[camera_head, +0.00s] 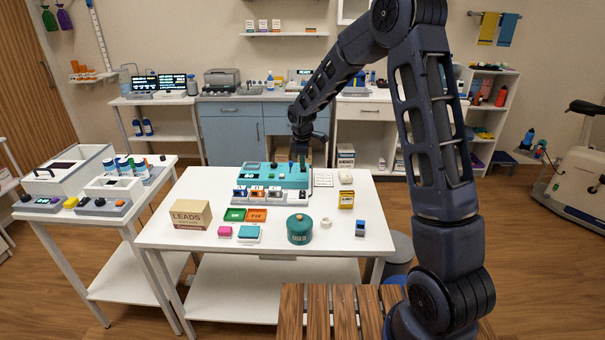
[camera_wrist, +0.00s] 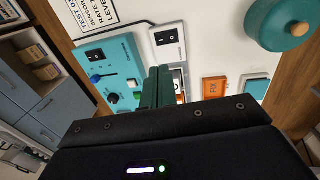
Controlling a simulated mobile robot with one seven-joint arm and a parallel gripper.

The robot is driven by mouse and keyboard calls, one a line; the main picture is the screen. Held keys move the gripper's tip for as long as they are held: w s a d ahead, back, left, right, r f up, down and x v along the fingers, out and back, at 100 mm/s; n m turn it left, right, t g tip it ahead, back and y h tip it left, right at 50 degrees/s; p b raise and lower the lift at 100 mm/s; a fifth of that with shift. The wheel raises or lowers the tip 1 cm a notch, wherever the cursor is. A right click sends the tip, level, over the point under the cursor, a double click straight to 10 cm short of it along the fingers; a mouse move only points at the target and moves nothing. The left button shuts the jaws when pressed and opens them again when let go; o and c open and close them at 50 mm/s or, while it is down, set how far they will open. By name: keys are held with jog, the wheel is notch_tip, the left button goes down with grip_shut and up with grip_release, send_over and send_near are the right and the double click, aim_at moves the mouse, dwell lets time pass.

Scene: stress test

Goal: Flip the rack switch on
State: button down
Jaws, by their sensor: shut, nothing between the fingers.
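A teal console (camera_head: 260,172) stands at the back middle of the white table. In the wrist view its panel (camera_wrist: 120,62) carries a black rocker switch (camera_wrist: 94,55), a blue-tipped lever (camera_wrist: 98,78) and a dark knob (camera_wrist: 112,98). A separate pale box with a black rocker (camera_wrist: 167,37) lies beside it. No label readable here tells which one is the rack switch, nor which way any is set. My gripper (camera_head: 301,160) is above the console's right part. Its green fingers (camera_wrist: 158,88) are shut and empty, and hide part of the console. Contact with the console cannot be told.
A side table (camera_head: 75,212) stands left.

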aim_at(303, 192)
jog(key=f, duration=0.4)
jog(key=w+f, duration=0.1)
jog(key=f, duration=0.7)
jog(key=shift+w, duration=0.3)
jog(key=shift+w+f, duration=0.1)
jog(key=shift+f, duration=0.4)
jog(key=shift+w+f, duration=0.1)
jog(key=shift+f, duration=0.1)
jog(key=shift+s, duration=0.25)
jog(key=shift+s+r, duration=0.2)
jog(key=shift+s, duration=0.4)
